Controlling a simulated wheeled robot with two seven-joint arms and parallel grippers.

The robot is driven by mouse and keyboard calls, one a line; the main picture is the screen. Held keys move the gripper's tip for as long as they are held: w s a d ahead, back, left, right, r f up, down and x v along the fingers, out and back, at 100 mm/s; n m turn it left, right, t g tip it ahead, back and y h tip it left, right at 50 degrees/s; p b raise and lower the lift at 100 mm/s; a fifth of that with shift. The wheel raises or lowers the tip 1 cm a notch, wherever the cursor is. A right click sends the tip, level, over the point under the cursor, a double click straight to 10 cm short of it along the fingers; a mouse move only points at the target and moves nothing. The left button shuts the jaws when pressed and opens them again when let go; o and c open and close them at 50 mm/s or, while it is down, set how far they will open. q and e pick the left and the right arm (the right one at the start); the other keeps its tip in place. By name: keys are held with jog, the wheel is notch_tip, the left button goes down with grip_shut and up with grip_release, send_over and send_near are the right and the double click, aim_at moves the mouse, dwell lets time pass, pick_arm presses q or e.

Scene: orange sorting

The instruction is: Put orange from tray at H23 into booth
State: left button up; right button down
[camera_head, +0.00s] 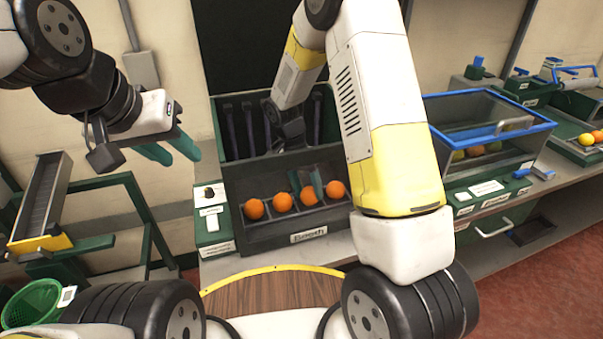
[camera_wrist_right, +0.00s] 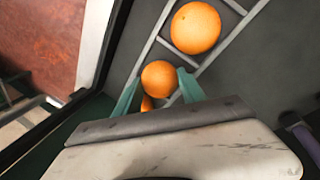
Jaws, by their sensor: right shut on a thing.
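The booth (camera_head: 312,236) is a dark box labelled "Booth", with a row of several oranges in its front slots. My right gripper (camera_head: 309,186) reaches down into the booth. In the right wrist view its green fingers (camera_wrist_right: 160,88) are shut on an orange (camera_wrist_right: 160,77), which is low at the slotted row. Another orange (camera_wrist_right: 195,27) sits in the slot beside it, and part of one more (camera_wrist_right: 147,103) shows behind a finger. My left gripper (camera_head: 176,149) is empty, its green fingers apart, in the air left of the booth. I cannot make out an H23 label.
A blue-framed glass-lidded box (camera_head: 490,125) with fruit inside stands right of the booth. Further right is a green tray (camera_head: 567,148) with fruit. A green basket (camera_head: 30,303) and a dark sloped chute (camera_head: 42,200) are at left. A round wooden top (camera_head: 272,292) is in front.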

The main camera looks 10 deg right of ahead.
jog(key=c, duration=0.9)
grip_release()
jog(key=shift+f, duration=0.1)
jog(key=shift+c, duration=0.2)
jog(key=v, duration=1.2)
